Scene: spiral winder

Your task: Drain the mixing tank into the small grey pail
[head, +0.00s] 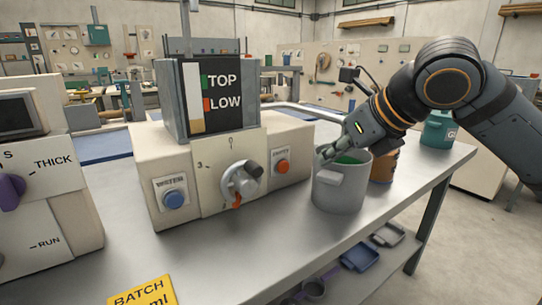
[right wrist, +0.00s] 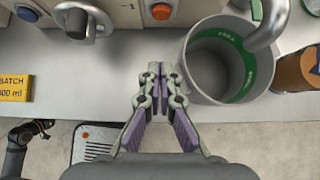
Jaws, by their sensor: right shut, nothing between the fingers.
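The mixing tank (head: 207,98) is a dark box with a TOP/LOW level strip on a beige base. Its front has a grey dial (head: 240,180) with a black knob and an orange pointer, a blue button (head: 173,199) and an orange button (head: 282,167). The small grey pail (head: 341,192) stands upright on the bench to the right; its inside looks empty, with a green band (right wrist: 248,75). A grey curved pipe (right wrist: 268,25) is over it in the right wrist view. My right gripper (head: 323,156) is shut and empty, beside the pail's left rim (right wrist: 186,65).
A brown container (head: 386,163) stands right of the pail and a teal can (head: 437,130) farther right. A THICK/RUN control unit (head: 45,190) is at left. A yellow BATCH card (head: 143,293) lies at the front edge. A dark arm part shows low left in the wrist view.

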